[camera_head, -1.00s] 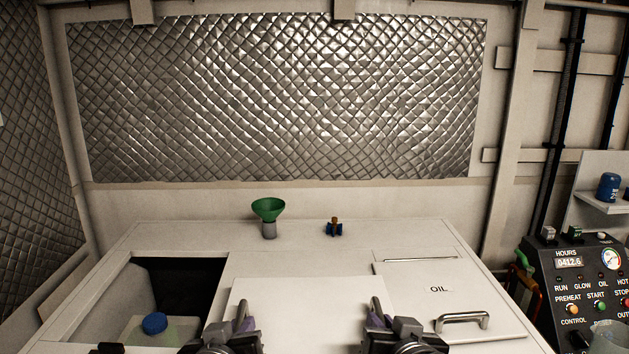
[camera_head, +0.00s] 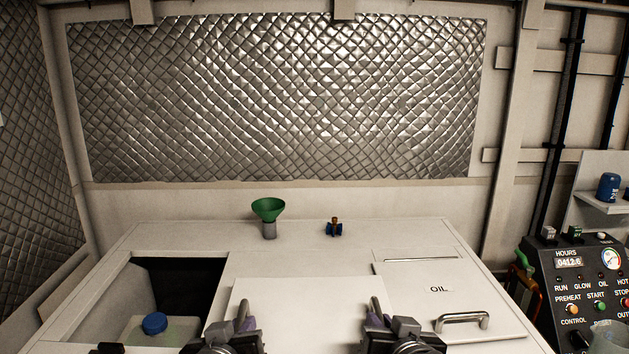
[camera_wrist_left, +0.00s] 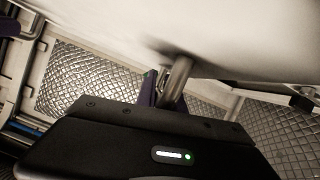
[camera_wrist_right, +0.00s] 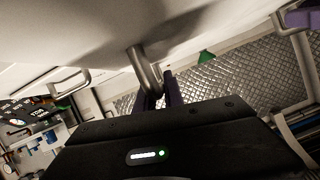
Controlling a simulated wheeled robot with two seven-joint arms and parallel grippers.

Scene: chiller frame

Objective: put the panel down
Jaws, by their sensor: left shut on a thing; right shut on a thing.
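The white panel (camera_head: 308,308) is in the lower middle of the head view, over the bench top, between my two grippers. My left gripper (camera_head: 243,326) is shut on a metal handle at the panel's left side; the handle (camera_wrist_left: 176,80) shows between the fingers in the left wrist view. My right gripper (camera_head: 374,318) is shut on the handle at the right side; that handle (camera_wrist_right: 143,70) shows in the right wrist view. The panel's near edge is out of view. I cannot tell whether it touches the bench.
An open bay (camera_head: 190,283) at the left holds a container with a blue cap (camera_head: 154,323). A lid marked OIL (camera_head: 408,302) with a handle (camera_head: 462,321) lies at the right. A control console (camera_head: 580,285) is far right.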

